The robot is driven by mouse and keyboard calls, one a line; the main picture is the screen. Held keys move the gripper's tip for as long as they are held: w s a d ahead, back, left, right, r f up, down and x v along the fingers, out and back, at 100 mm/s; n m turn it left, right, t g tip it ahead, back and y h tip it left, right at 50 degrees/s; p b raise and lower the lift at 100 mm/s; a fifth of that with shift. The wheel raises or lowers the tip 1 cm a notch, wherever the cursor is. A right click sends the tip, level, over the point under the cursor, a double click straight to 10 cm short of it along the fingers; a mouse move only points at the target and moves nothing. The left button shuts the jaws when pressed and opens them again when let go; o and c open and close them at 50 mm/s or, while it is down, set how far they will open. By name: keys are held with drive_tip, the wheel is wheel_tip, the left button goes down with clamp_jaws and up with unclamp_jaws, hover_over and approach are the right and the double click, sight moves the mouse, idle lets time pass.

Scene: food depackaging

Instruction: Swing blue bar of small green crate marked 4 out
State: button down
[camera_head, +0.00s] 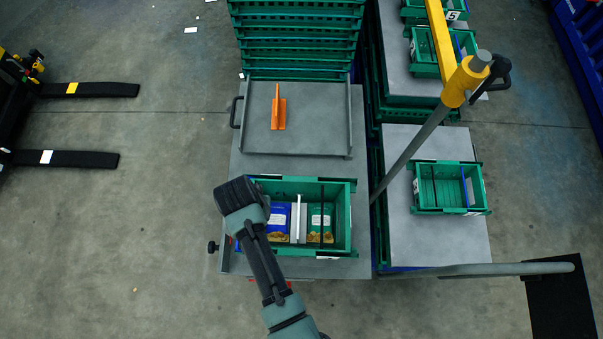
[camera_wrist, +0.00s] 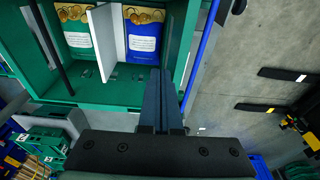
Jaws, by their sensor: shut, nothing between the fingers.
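A small green crate (camera_head: 343,222) stands on a grey platform under my arm in the head view. It also shows in the wrist view (camera_wrist: 50,85); I cannot read a 4 on it. A blue bar (camera_wrist: 204,45) runs along its right side in the wrist view. My gripper (camera_wrist: 160,73) is shut and empty, its fingertips beside that bar at the crate's near corner. I cannot tell whether they touch it. In the head view my wrist hides the fingers and most of the bar.
The crate holds a blue packet (camera_head: 278,222) and a green packet (camera_head: 315,225) with a white divider (camera_head: 298,218) between them. A grey tray (camera_head: 320,115) with an orange piece (camera_head: 279,112) lies behind. Another green crate (camera_head: 425,204) stands right, beyond a grey pole (camera_head: 415,145).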

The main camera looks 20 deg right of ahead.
wheel_tip(320, 180, up, 7)
drive_tip(key=p, duration=0.5)
drive_tip(key=shift+s+d+r, duration=0.15)
drive_tip(key=shift+d, duration=0.3)
